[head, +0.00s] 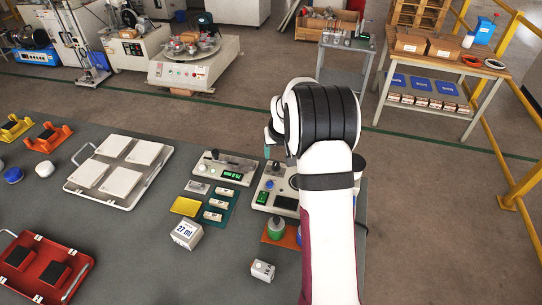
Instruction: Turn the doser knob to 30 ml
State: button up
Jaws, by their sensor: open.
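A grey-white bench device (248,203) with a green display (262,197) and a blue knob (269,183) stands at the right of the bench, partly hidden by my arm. It looks like the doser, but the knob's setting and the display are too small to read. My gripper (268,145) shows only in part, beside the wrist and above the back of this device. It is open, and no held object shows. I cannot tell how far it is from the knob.
A second device (222,168) with a green display stands to the left. In front are a white box marked 27 ml (184,236), a small white box (262,271) and a green-topped bottle (276,228). A tile tray (75,190) lies further left. Clear bench surrounds the small box.

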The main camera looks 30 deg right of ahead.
aim_at(276, 163)
jog(key=x, duration=0.8)
jog(key=shift+f, duration=0.15)
grip_shut()
